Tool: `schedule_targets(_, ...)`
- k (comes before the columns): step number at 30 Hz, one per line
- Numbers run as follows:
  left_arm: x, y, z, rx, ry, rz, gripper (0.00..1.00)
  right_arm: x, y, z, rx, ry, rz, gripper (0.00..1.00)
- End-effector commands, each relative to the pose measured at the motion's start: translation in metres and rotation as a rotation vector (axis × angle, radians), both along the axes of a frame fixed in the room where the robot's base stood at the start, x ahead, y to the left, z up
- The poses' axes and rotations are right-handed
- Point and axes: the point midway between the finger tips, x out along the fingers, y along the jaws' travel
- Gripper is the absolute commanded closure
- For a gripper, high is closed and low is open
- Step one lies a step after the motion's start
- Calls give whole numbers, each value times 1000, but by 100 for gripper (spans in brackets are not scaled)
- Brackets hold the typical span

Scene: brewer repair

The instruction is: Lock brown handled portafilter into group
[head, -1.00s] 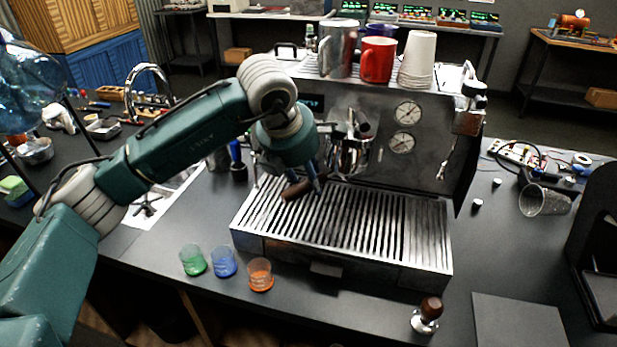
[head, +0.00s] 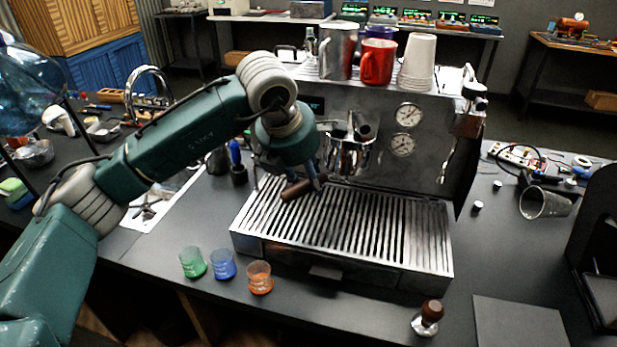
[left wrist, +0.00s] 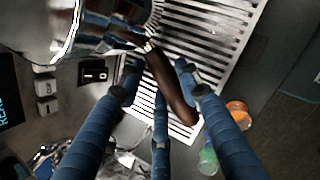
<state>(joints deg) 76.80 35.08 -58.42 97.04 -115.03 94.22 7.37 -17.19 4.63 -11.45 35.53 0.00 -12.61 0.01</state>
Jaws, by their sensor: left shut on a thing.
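The brown portafilter handle (head: 297,190) sticks out below my left wrist, over the left part of the espresso machine's drip tray (head: 250,217). It also shows in the left wrist view (left wrist: 170,88). My left gripper (left wrist: 163,85) is shut on this handle, with its blue fingers around it. In the left wrist view, the handle's far end meets chrome metal near the group. I cannot tell whether the portafilter is seated in the group. Chrome group parts (head: 348,155) show right of my wrist in the head view. My right gripper is not in view.
A metal pitcher (head: 338,48), a red mug (head: 377,62) and stacked paper cups (head: 416,60) stand on the machine. A wooden-handled tamper (head: 428,317) stands at front right.

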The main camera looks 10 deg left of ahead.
Motion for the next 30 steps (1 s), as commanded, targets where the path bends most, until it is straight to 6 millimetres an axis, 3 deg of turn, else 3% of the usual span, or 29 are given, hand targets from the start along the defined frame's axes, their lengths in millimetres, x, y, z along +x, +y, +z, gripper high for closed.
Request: schedule_targets(30,1,-1,8,-2,-4,0,100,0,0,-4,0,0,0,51)
